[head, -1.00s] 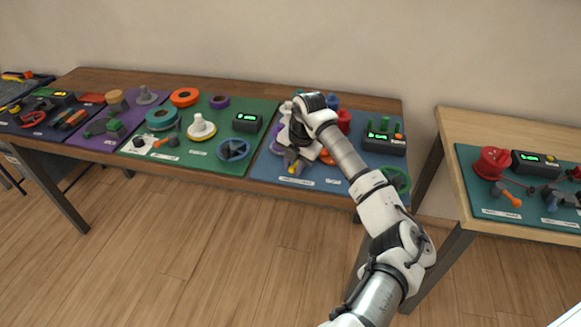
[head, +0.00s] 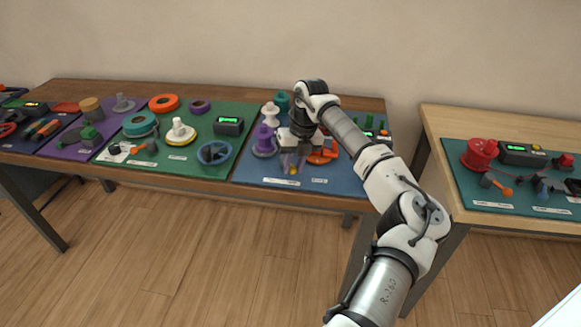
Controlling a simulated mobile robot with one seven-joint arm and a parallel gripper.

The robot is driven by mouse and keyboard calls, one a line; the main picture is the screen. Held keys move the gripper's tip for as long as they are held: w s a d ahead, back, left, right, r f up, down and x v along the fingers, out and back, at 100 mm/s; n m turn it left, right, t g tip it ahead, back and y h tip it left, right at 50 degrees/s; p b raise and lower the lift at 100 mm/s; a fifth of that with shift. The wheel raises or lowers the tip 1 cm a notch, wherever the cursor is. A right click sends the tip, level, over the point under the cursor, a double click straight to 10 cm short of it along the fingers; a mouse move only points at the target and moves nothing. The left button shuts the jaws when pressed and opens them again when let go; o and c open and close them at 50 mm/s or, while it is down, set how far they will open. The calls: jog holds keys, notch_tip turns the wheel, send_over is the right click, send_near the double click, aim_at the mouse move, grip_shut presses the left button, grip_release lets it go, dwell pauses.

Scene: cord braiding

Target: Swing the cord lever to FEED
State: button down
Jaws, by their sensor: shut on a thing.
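My gripper (head: 290,160) points down over the front of the blue mat (head: 343,182), near two white labels. It is shut on a small grey part with a yellow tip, the cord lever (head: 292,170), as far as this view shows. The fingers and the lever's pivot are small and partly hidden by the gripper body. The label text is too small to read, so I cannot tell the lever's marked position.
A purple spool (head: 264,142) stands just left of my gripper and an orange part (head: 323,154) lies just right. White and teal spools stand behind. A dark box with a green display is partly behind my arm. The green mat (head: 195,167) lies left; another table stands right.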

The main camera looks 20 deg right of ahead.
jog(key=c, duration=2.2)
grip_release()
jog(key=shift+w+d+r+n, duration=0.1)
jog(key=shift+d+n, duration=0.15)
jog(key=shift+n, duration=0.05)
jog(key=c, duration=1.2)
grip_release()
jog(key=shift+c, duration=0.2)
notch_tip(320, 180, up, 14)
jog(key=d+b, duration=0.2)
jog(key=shift+d+f, duration=0.25)
jog(key=shift+d, duration=0.05)
